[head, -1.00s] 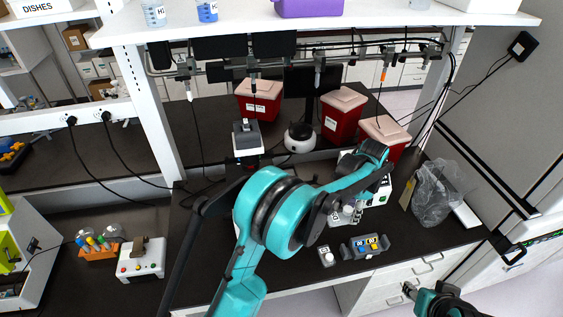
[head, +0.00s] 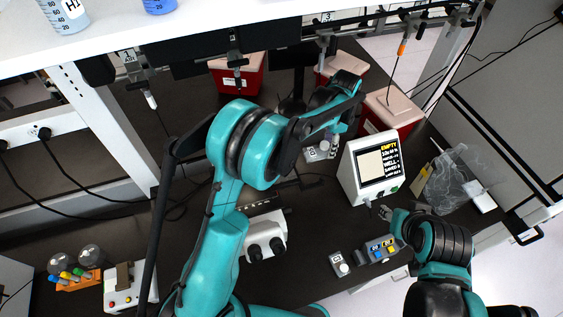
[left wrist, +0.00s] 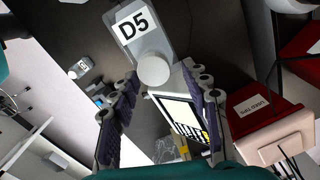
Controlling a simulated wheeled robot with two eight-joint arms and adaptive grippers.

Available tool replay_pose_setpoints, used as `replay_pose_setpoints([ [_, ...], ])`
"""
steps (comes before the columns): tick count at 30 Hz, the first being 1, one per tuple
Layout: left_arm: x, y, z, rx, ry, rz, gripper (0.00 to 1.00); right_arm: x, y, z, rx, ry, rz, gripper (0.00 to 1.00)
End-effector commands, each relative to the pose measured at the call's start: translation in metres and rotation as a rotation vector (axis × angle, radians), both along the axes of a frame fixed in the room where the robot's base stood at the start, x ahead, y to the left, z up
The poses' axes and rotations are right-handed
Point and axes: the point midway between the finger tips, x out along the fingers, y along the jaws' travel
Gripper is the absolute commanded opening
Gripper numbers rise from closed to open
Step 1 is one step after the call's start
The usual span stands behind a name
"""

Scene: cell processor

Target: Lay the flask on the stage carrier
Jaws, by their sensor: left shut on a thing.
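The flask (left wrist: 148,38), a grey flat body with a D5 label and a round white cap, shows in the left wrist view. My left gripper (left wrist: 163,80) is shut on it at the cap end. In the head view the flask (head: 316,151) hangs below my left gripper (head: 333,130), behind my left arm. A white device with black knobs (head: 266,237) stands left of it, partly covered by my arm. I cannot clearly make out the stage carrier. My right gripper (head: 380,210) is beside the screen unit; its jaw opening is unclear.
A screen unit (head: 373,165) reading EMPTY stands right of the flask. A control box (head: 381,248) and a small button box (head: 341,264) lie near the front edge. Red bins (head: 390,112) line the back. A clear bag (head: 452,186) lies at right.

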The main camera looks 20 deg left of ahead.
Motion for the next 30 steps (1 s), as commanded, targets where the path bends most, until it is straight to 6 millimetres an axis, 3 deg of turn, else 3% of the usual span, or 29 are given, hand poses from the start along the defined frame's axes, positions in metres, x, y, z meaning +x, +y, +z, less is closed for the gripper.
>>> replay_pose_setpoints([
  [9,-0.026,0.065,-0.044,0.0,0.0,0.007,0.0,0.0,0.0,-0.019,0.0,0.0,0.0,0.4],
  [15,-0.039,0.097,-0.064,0.0,0.0,0.005,0.0,0.0,0.0,-0.025,0.0,0.0,0.0,0.4],
  [21,-0.043,0.105,-0.073,0.0,0.0,0.001,0.0,0.0,0.0,-0.028,0.0,0.0,0.0,0.4],
  [30,-0.043,0.105,-0.11,0.0,-0.001,0.002,0.0,0.0,0.0,-0.045,0.0,0.0,0.0,0.4],
])
